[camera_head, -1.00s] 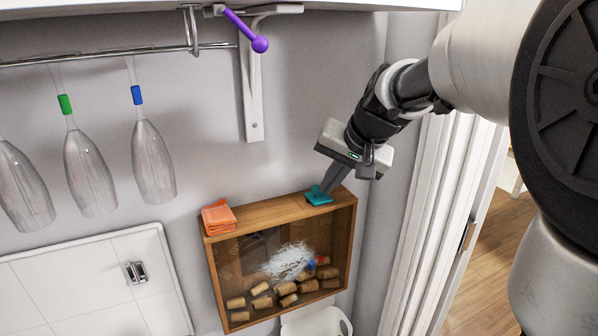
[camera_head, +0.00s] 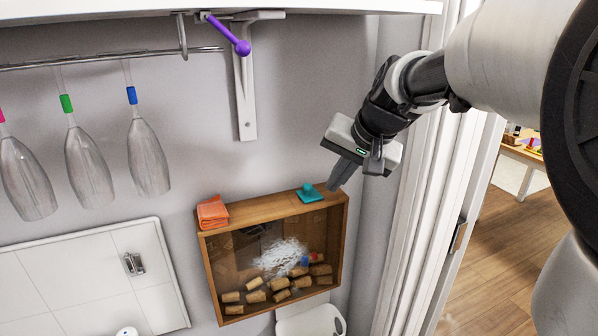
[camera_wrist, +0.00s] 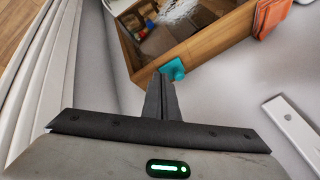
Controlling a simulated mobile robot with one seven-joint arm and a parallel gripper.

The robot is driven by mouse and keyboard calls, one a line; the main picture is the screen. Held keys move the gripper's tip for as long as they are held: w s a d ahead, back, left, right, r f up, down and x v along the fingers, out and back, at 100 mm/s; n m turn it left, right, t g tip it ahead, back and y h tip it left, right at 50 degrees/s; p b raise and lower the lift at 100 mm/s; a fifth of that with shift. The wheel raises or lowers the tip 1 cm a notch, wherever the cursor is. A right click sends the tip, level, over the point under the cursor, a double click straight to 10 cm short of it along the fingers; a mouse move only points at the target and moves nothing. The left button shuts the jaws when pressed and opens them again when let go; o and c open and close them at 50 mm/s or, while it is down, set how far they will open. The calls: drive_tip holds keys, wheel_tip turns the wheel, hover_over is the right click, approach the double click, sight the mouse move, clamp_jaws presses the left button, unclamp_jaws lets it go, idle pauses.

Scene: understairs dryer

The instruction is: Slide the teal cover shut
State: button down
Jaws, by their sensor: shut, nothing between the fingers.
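The teal cover (camera_head: 309,194) is a small flat piece with a raised knob. It lies on the top board of the wooden box (camera_head: 265,209), towards the right end. My gripper (camera_head: 334,187) is shut and empty, its fingertips just right of the cover and close to the box's top right corner. In the wrist view the teal cover (camera_wrist: 173,69) shows just beyond the fingertips (camera_wrist: 159,80). I cannot tell whether they touch it. Any slot under the cover is hidden.
A folded orange cloth (camera_head: 212,212) lies on the box's left end. The clear-fronted box holds several corks (camera_head: 282,282) and white shreds. Glasses (camera_head: 149,158) hang from a rail at left. A purple-handled lever (camera_head: 229,34) is above. White door trim (camera_head: 425,190) stands right.

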drive_tip(key=v, duration=0.7)
drive_tip(key=s+f+n+h+p, duration=0.1)
drive_tip(key=s+f+n+p, duration=0.15)
drive_tip(key=s, duration=0.75)
drive_tip(key=s+f+n+h+p, duration=0.15)
drive_tip(key=s+p, duration=0.25)
drive_tip(key=s, duration=0.6)
drive_tip(key=w+d+r+m+y+b, duration=0.1)
drive_tip(key=w+r+m+b, duration=0.3)
drive_tip(key=w, duration=0.6)
drive_tip(key=w+d+r+y+b, duration=0.15)
drive_tip(key=w+b, duration=0.35)
drive_tip(key=w, duration=0.5)
drive_tip(key=w+a+f, duration=0.2)
drive_tip(key=f, duration=0.1)
drive_tip(key=w+a+f, duration=0.2)
drive_tip(key=f, duration=0.1)
drive_tip(key=w+a+f+b, duration=0.1)
drive_tip(key=w+a+f, duration=0.1)
drive_tip(key=f, duration=0.1)
drive_tip(key=shift+w+a+f, duration=0.1)
drive_tip(key=shift+w+a, duration=0.2)
drive_tip(key=shift+w, duration=0.1)
